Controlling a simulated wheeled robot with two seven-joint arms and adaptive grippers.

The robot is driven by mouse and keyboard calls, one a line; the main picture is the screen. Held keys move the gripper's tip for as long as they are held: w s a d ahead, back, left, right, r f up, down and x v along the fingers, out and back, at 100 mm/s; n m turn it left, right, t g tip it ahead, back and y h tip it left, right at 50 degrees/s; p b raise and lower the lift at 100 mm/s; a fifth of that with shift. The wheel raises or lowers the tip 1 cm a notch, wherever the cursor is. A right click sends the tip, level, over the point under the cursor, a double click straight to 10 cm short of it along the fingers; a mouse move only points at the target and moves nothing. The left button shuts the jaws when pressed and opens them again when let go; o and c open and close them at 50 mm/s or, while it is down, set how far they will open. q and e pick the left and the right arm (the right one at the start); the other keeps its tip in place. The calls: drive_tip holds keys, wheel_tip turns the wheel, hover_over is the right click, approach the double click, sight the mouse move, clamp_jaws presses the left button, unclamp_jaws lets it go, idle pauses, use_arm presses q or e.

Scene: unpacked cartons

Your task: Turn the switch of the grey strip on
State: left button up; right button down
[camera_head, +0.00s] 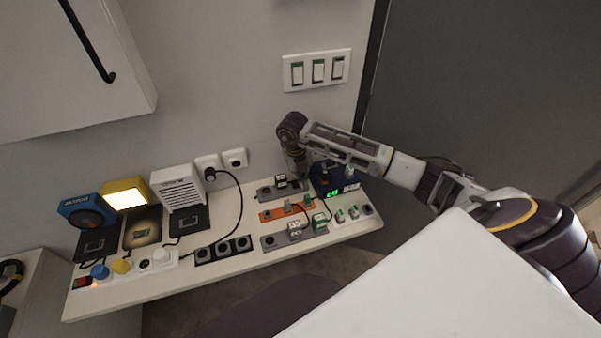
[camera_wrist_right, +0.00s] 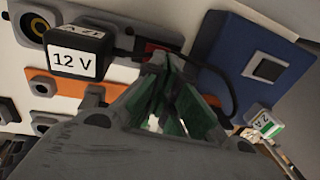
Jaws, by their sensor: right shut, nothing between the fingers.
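A grey strip (camera_head: 264,194) lies at the back right of the shelf, with a black plug on it. In the right wrist view the grey strip (camera_wrist_right: 30,14) carries a black adapter marked "12 V" (camera_wrist_right: 78,62), and a red switch (camera_wrist_right: 155,47) shows beside the adapter. My right gripper (camera_head: 303,177) points down at the right end of this strip. In the wrist view its closed, empty fingertips (camera_wrist_right: 165,64) are in front of the switch and partly hide it. I cannot tell whether they touch it, or the switch's position. My left gripper is not in view.
A blue box (camera_head: 322,180) with green digits stands just right of the gripper. An orange strip (camera_head: 268,215) and another grey strip (camera_head: 270,242) lie in front. A black cable loops close to the fingers in the wrist view. Wall switches (camera_head: 318,70) are above.

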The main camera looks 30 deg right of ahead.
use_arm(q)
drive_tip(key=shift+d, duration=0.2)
use_arm(e)
drive_tip(key=shift+f, duration=0.25)
drive_tip(key=shift+f, duration=0.1)
drive_tip(key=shift+s+d+f+y+b, duration=0.1)
drive_tip(key=shift+d+f+y+b, duration=0.15)
drive_tip(key=shift+f+y+b, duration=0.25)
drive_tip(key=shift+a+r, duration=0.1)
drive_tip(key=shift+r, duration=0.05)
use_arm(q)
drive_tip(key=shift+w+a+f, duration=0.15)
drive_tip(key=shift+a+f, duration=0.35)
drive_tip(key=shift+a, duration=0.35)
